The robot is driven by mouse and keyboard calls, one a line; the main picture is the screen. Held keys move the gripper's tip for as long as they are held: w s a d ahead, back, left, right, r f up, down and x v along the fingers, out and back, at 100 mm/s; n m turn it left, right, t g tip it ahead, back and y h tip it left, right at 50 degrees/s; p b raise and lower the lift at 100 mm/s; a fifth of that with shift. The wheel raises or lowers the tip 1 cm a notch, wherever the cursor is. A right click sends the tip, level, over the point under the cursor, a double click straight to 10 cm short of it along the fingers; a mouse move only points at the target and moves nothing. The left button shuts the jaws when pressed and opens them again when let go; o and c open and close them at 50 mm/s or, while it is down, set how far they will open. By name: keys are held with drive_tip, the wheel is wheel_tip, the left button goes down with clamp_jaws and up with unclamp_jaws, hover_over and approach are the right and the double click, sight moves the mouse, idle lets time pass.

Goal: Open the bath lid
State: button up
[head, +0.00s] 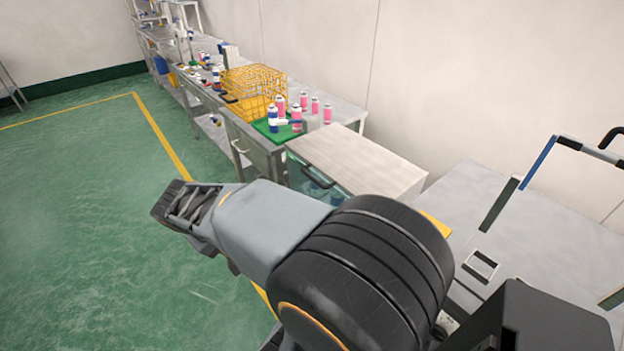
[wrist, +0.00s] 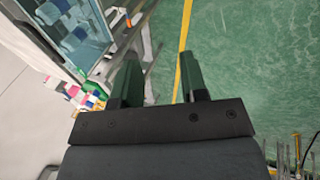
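The bath (head: 335,195) stands beside the bench in the head view, with bluish water behind its clear front. Its pale flat lid (head: 355,158) lies level on top, closed. A black handle (head: 318,179) is on the lid's front edge, partly close behind my arm. My gripper (head: 172,204) is out over the green floor, to the left of the bath and apart from the handle. In the wrist view, my gripper (wrist: 159,70) has its two fingers spread with nothing between them. A bluish glassy panel (wrist: 70,25), likely the bath's side, shows at upper left.
A bench (head: 262,150) beyond the bath holds a yellow wire basket (head: 255,82) and several pink and blue cans (head: 303,108) by a green tray. A metal table (head: 500,215) with a frame stands at right. The floor (head: 80,210) at left is clear.

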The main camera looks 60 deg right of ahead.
drive_tip(key=w+d+f+m+g+h+b, duration=0.1)
drive_tip(key=d+g+h, duration=0.15)
drive_tip(key=d, duration=0.45)
drive_tip(key=w+d+f+m+g+h+b, duration=0.1)
drive_tip(key=d+f+g+h, duration=0.1)
drive_tip(key=d+h, duration=0.35)
drive_tip(key=h+b, duration=0.1)
drive_tip(key=h, duration=0.1)
approach(309, 177)
drive_tip(key=shift+g, duration=0.45)
drive_tip(key=p+x, duration=0.1)
drive_tip(key=x, duration=0.9)
drive_tip(key=shift+d+f, duration=0.2)
drive_tip(key=shift+d, duration=0.1)
drive_tip(key=shift+x, duration=1)
drive_tip(key=shift+w, duration=0.15)
